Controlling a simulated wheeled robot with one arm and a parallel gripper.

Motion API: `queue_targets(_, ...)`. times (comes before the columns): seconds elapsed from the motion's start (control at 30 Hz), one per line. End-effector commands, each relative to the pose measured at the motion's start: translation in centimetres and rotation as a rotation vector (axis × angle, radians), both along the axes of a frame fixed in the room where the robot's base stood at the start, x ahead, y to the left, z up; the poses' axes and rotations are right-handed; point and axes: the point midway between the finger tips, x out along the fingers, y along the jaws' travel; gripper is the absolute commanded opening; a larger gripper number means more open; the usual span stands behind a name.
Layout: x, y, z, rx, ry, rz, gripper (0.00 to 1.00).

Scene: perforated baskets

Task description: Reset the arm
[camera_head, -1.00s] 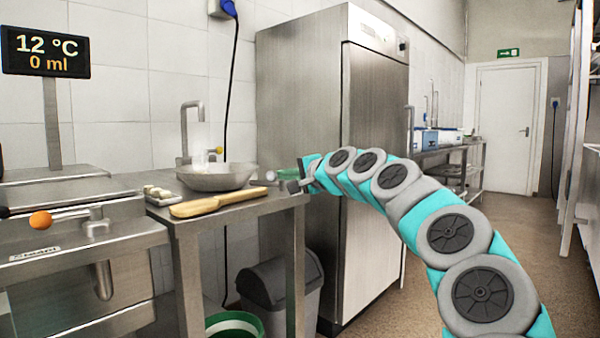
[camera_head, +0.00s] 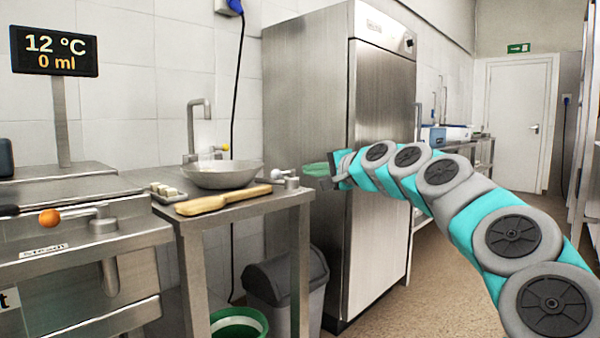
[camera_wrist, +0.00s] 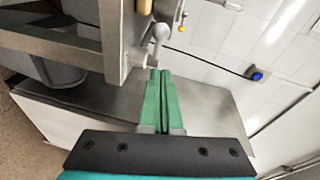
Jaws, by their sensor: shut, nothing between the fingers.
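My gripper (camera_head: 318,169) has green fingers and is at the end of my teal and grey arm, in front of the steel fridge and just right of the steel table. In the wrist view, the two green fingers of my gripper (camera_wrist: 161,82) lie together with nothing between them.
The table (camera_head: 245,208) carries a metal bowl (camera_head: 220,176), a wooden board (camera_head: 222,201) and a small tray (camera_head: 168,193). The fridge (camera_head: 300,110) stands behind my gripper. A grey bin (camera_head: 288,285) and green bucket (camera_head: 238,322) are below. Floor to the right is open.

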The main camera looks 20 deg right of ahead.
Motion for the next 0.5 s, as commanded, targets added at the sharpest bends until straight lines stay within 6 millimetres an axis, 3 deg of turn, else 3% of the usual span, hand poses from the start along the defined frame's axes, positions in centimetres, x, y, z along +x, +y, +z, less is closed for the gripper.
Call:
queue_targets(0.2, -4.0, -1.0, 0.7, 0.000, -0.003, -0.004, 0.00)
queue_targets(0.5, -6.7, -1.5, 0.9, -0.002, 0.001, -0.002, 0.00)
